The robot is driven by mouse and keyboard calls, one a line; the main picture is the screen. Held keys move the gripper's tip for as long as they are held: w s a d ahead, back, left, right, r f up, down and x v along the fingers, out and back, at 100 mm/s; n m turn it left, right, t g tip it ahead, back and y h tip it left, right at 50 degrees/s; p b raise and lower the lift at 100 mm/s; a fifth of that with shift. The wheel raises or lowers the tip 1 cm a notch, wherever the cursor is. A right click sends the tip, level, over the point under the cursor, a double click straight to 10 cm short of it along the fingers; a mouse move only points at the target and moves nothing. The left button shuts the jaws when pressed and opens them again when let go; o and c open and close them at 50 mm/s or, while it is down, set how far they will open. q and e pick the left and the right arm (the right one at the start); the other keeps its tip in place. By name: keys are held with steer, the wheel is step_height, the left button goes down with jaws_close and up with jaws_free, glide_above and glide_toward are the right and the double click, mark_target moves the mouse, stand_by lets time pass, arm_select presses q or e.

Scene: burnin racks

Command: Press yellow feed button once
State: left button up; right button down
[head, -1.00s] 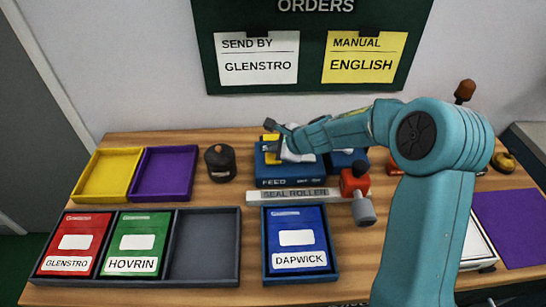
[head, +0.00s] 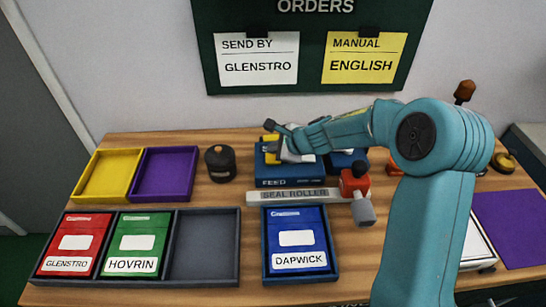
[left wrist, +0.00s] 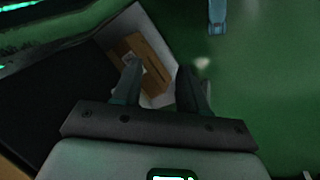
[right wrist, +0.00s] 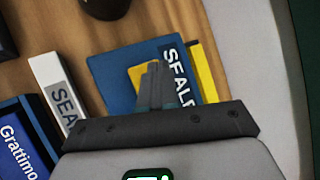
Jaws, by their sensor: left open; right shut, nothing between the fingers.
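The blue feed unit (head: 290,182), marked FEED, stands at the back middle of the table. A yellow patch, apparently the feed button (right wrist: 136,72), shows on its blue top in the right wrist view, partly hidden by my fingers. My right gripper (head: 272,148) is shut and empty, with its fingers over the unit. In the right wrist view its fingertips (right wrist: 155,68) overlap the yellow patch; I cannot tell whether they touch it. My left gripper (left wrist: 158,72) is open and empty, out of the head view, above a pale container with a brown box.
The seal roller bar (head: 294,195) with a red-and-grey handle (head: 355,188) lies in front of the unit. A dark round pot (head: 220,163) stands left of it. A blue DAPWICK packet (head: 297,240) lies in a tray nearer the front.

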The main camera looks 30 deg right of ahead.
stand_by(0.5)
steer(key=shift+f+b, duration=0.45)
steer(key=shift+f+b, duration=0.55)
stand_by(0.5)
steer(key=shift+r, duration=0.1)
steer(key=shift+r+p, duration=0.9)
step_height(320, 180, up, 5)
steer(key=p, duration=0.5)
